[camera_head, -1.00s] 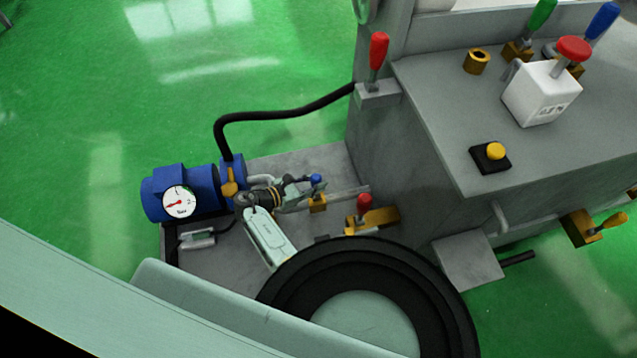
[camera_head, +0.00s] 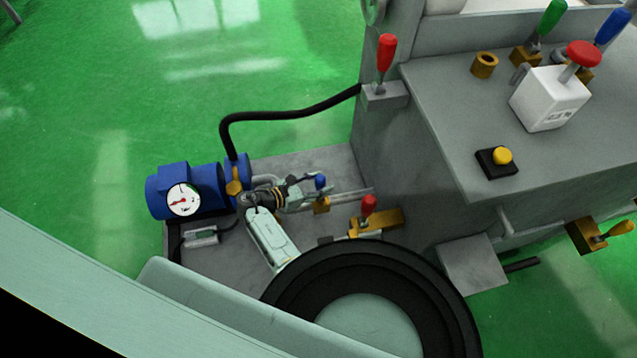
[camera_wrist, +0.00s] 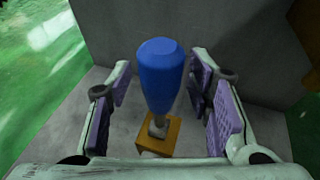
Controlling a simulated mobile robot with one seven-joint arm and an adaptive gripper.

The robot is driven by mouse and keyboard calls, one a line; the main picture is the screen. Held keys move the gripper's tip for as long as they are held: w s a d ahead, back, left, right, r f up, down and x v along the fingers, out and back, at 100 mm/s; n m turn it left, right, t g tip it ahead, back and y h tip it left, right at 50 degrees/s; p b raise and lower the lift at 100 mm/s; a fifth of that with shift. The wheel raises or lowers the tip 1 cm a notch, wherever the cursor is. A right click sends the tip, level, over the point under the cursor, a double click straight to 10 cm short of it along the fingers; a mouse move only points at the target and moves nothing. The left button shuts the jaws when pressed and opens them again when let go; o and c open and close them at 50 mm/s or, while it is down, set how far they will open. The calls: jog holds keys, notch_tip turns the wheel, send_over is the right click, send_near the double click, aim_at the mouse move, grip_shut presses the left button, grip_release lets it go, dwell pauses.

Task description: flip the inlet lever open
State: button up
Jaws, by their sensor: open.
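A blue-handled lever (camera_wrist: 160,78) stands in the middle of the wrist view, on a brass block (camera_wrist: 172,135). My gripper (camera_wrist: 160,92) is open, with its purple-padded fingers on either side of the blue handle and apart from it. In the head view the blue handle (camera_head: 320,181) shows small beside my gripper (camera_head: 302,190), above its brass valve block (camera_head: 321,204). No label shows which lever is the inlet one.
A red-handled valve (camera_head: 369,205) stands just right of the blue one. A blue pump with a gauge (camera_head: 184,200) and a black hose (camera_head: 285,115) lie to the left and behind. The grey machine body (camera_head: 410,150) rises to the right.

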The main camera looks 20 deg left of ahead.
jog(key=v, duration=1.2)
dwell(0.3)
